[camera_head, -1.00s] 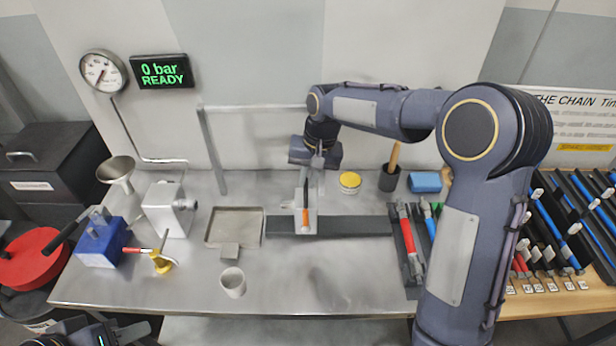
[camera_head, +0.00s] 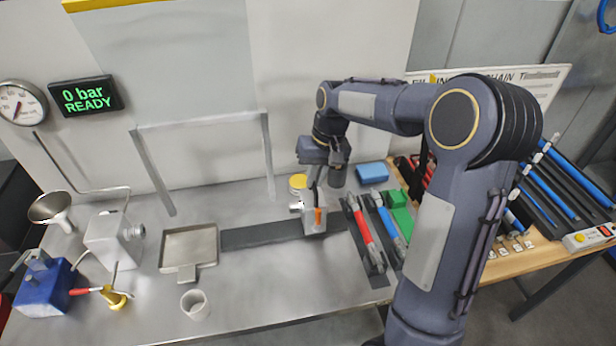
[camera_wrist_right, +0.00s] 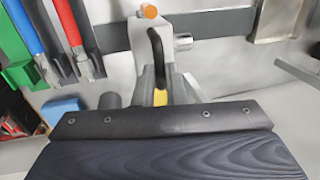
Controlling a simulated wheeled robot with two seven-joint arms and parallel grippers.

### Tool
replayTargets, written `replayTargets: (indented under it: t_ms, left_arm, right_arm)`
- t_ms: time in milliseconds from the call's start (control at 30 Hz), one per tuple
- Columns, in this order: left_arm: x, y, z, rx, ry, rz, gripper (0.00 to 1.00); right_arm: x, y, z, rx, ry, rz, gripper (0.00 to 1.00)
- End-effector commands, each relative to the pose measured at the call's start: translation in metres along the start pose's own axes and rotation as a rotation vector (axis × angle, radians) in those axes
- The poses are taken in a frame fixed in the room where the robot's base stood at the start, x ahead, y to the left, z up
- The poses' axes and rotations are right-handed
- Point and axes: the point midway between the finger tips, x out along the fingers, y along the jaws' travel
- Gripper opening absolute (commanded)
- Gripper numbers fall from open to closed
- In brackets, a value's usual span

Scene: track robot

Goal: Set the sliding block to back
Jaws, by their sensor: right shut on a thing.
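The grey sliding block (camera_head: 314,224) with an orange marker (camera_head: 318,216) sits on a dark rail (camera_head: 255,235), near the rail's right end. My right gripper (camera_head: 317,186) reaches down from behind and is shut on the block at its top. The wrist view shows the orange marker (camera_wrist_right: 149,11), a dark upright handle (camera_wrist_right: 157,52) and the rail (camera_wrist_right: 207,30) beyond my right gripper (camera_wrist_right: 160,80). The wrist hides part of the block's contact with the fingers. My left gripper is out of view.
A metal tray (camera_head: 190,234) lies left of the rail. Red and blue tools (camera_head: 365,234) lie in a dark holder close to the right. A white cup (camera_head: 195,304) stands at the front. The table front is mostly clear.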

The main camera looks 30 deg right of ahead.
Motion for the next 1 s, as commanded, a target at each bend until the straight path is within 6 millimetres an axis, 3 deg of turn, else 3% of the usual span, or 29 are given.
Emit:
replayTargets:
  t_ms: [67, 100, 267, 633, 1000]
  left_arm:
    - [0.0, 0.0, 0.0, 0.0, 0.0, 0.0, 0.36]
    - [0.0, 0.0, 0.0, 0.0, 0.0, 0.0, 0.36]
    - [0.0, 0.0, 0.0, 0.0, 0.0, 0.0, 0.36]
    - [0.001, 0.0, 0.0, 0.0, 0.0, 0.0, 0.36]
    - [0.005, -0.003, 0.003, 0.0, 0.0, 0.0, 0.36]
  right_arm:
    - [-0.002, 0.004, -0.001, 0.004, 0.004, 0.007, 0.0]
    - [-0.002, 0.004, -0.001, 0.005, 0.004, 0.007, 0.12]
    - [-0.002, 0.003, -0.001, 0.005, 0.004, 0.006, 0.32]
    - [-0.008, 0.002, -0.001, 0.003, 0.004, 0.004, 0.32]
    - [-0.066, 0.002, -0.001, 0.005, 0.005, 0.004, 0.32]
